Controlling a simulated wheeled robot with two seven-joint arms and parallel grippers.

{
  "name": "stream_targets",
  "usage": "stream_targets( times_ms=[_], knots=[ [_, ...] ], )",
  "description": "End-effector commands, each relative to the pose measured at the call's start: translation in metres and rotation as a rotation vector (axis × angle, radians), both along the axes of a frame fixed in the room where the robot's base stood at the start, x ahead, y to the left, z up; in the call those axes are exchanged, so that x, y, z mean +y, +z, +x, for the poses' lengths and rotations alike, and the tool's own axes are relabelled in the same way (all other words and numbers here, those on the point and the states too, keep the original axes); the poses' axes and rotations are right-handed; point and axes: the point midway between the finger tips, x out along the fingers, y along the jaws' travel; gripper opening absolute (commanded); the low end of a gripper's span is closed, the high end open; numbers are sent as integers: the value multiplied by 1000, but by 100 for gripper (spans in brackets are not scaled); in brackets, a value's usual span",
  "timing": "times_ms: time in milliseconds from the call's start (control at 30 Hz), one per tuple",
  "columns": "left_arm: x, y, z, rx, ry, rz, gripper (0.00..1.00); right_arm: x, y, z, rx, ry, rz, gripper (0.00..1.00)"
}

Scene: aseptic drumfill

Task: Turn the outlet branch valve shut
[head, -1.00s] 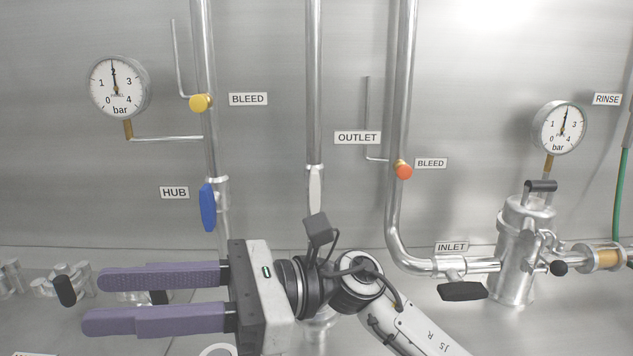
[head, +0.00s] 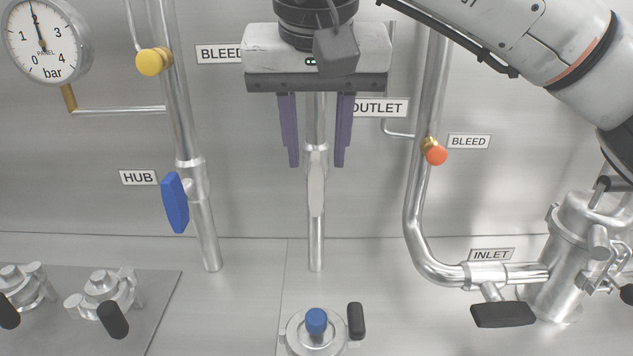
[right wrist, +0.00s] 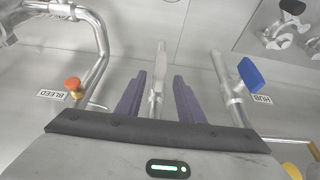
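The outlet branch valve has a pale grey lever handle (head: 316,185) that stands vertical, in line with its pipe in the head view. The OUTLET label (head: 379,108) is beside that pipe, partly covered by a finger. My right gripper (head: 316,165) points down above the handle, its two purple fingers apart on either side of the pipe. The fingertips end near the handle's top and nothing is between them but the pipe. In the right wrist view the handle (right wrist: 159,68) shows between the open fingers (right wrist: 158,85). My left gripper is not in view.
The blue HUB valve handle (head: 175,202) is to the left. The orange bleed knob (head: 436,155) and black INLET handle (head: 503,315) are to the right. A clamped fitting with a blue cap (head: 316,321) stands below, in front of the pipe.

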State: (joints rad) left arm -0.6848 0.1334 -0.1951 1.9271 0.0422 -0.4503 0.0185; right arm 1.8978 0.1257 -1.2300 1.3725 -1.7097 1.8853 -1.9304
Motion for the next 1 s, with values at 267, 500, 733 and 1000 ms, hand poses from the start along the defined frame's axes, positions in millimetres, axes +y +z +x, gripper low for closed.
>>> stream_targets(
  times_ms=[267,500,733,1000],
  knots=[
    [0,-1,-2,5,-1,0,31,0,-50,19,5,0,2,34],
    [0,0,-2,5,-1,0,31,1,-76,31,4,0,4,34],
    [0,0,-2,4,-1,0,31,1,-81,33,2,-1,4,34],
    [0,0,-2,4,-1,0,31,1,-81,33,2,0,4,11]
  ],
)
